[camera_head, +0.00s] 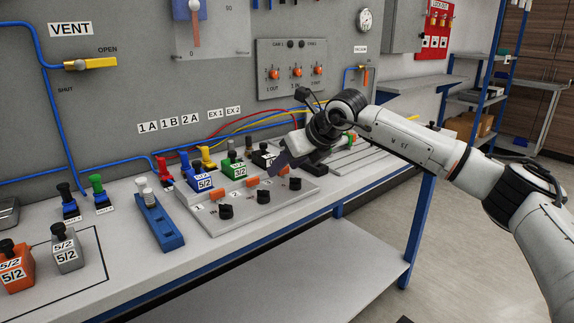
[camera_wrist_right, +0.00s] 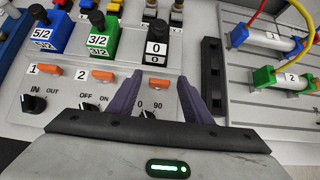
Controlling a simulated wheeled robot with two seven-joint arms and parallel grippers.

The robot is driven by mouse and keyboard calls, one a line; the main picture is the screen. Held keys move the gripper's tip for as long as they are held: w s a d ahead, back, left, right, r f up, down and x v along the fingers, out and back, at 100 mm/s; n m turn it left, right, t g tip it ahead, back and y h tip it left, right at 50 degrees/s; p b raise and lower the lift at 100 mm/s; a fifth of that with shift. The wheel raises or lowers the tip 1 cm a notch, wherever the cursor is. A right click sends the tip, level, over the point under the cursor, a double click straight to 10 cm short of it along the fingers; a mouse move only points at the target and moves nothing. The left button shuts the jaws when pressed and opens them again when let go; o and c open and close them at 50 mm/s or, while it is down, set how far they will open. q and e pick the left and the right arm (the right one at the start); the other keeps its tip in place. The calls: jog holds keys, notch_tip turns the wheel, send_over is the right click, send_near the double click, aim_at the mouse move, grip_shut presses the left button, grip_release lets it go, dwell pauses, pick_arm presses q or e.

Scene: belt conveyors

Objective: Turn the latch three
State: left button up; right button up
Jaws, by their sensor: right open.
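A grey sloped panel (camera_head: 240,218) on the bench carries a row of orange latches with black knobs below them. The latch nearest my right gripper is the third one (camera_wrist_right: 158,84), orange and lying crosswise, above a knob marked 0 and 90. The latches marked 1 (camera_wrist_right: 46,69) and 2 (camera_wrist_right: 103,76) are to its left. My right gripper (camera_wrist_right: 160,77) is open and empty, with its purple fingers on either side of the third latch; touching cannot be told. In the head view the right gripper (camera_head: 278,164) is over the panel's right end and partly hides it. My left gripper is out of view.
Blue (camera_head: 200,174), green (camera_head: 236,167) and black-topped valve blocks stand close behind the panel. A blue block with white pegs (camera_head: 158,220) is left of it. A wall panel (camera_head: 291,66) carries other orange handles. A slotted plate (camera_wrist_right: 262,85) lies to the right.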

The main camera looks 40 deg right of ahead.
jog(key=c, duration=1.1)
jog(key=shift+o, duration=0.2)
jog(key=shift+n+y+p, duration=0.3)
jog(key=shift+p, duration=0.15)
jog(key=shift+n+y, duration=0.3)
jog(key=shift+n, duration=0.2)
jog(key=o, duration=1.1)
jog(key=shift+c, duration=0.2)
jog(key=shift+d, duration=0.1)
jog(key=v, duration=1)
jog(key=shift+r+p, duration=0.15)
jog(key=shift+p, duration=0.2)
